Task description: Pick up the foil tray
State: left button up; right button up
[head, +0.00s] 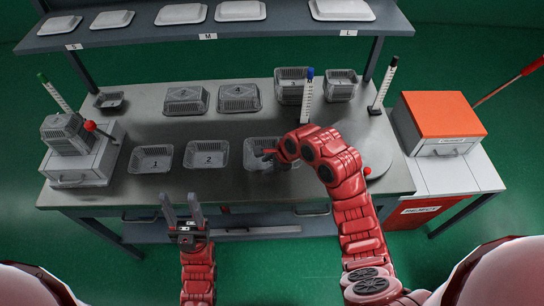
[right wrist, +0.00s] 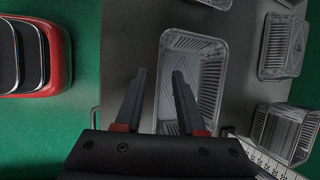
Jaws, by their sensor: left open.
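A grey ribbed foil tray (head: 257,146) lies at the front of the bench, right of the trays marked 1 (head: 151,159) and 2 (head: 206,154). My right gripper (head: 268,154) is over this tray and partly hides it. In the right wrist view the empty tray (right wrist: 208,48) shows beyond the fingers. My right gripper (right wrist: 160,72) is open there, and the tray's left rim appears between the fingertips. I cannot tell whether they touch it. My left gripper (head: 180,205) is open and empty at the bench's front edge.
Foil tray stacks (head: 185,100) (head: 239,97) stand behind, with more at back right (head: 341,85). A blue-capped measuring post (head: 307,98) rises near my right arm. A grey box (head: 83,160) carries trays at left. An orange-topped box (head: 441,115) stands right. A shelf (head: 270,24) overhangs the back.

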jog(key=shift+w+a+f, duration=0.15)
jog(key=shift+w+f, duration=0.05)
jog(key=shift+f, duration=0.15)
jog(key=x, duration=0.1)
jog(key=p+x, duration=0.2)
jog(key=shift+w+f, duration=0.2)
jog(key=shift+f, duration=0.3)
jog(key=shift+w+f, duration=0.2)
jog(key=shift+f, duration=0.2)
grip_shut()
